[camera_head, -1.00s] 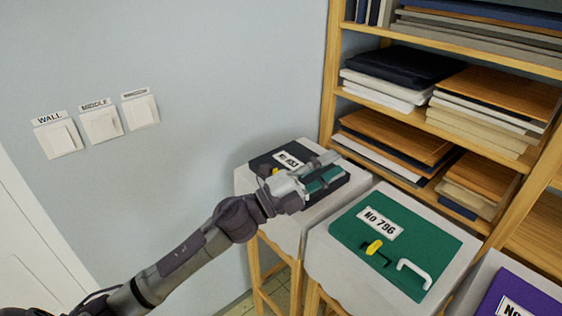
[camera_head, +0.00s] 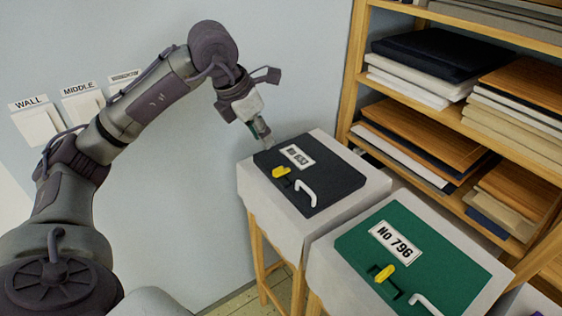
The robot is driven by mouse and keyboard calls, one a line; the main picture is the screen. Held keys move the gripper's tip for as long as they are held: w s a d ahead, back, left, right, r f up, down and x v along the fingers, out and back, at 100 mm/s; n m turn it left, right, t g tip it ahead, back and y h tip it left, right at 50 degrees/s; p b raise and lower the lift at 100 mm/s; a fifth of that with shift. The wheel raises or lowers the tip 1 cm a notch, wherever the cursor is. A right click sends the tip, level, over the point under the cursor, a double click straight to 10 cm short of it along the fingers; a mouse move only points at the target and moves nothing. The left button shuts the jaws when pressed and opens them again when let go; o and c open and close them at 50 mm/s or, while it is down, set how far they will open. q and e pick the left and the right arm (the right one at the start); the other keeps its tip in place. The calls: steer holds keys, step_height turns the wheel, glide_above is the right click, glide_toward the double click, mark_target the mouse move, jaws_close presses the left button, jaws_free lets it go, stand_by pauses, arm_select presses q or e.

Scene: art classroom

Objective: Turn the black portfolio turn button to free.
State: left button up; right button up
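The black portfolio (camera_head: 325,183) lies on a white-covered stool, with a "No 653"-like label and a white handle (camera_head: 306,193). Its yellow turn button (camera_head: 281,171) sits near the left edge, over a small dark fitting; its exact angle is hard to read. My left gripper (camera_head: 264,136) points down at the portfolio's far left corner, beyond the button and apart from it. Its fingers show nearly edge-on, so I cannot tell whether they are open; nothing shows held. My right gripper is not in view.
A green portfolio (camera_head: 430,249) labelled No 796, with its own yellow button (camera_head: 384,273), lies on the nearer stool at right. A wooden shelf (camera_head: 355,70) with stacked boards stands behind. Labelled switches (camera_head: 85,105) are on the wall, partly behind my arm.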

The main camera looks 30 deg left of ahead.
mark_target(281, 167)
arm_select(q)
steer(key=p+x, duration=0.1)
steer(key=x, duration=1)
steer(key=shift+w+d+f+p, duration=0.15)
steer(key=shift+w+f+p, duration=0.1)
steer(key=shift+p, duration=0.05)
steer(key=shift+c, duration=0.3)
steer(key=c, duration=0.5)
jaws_close()
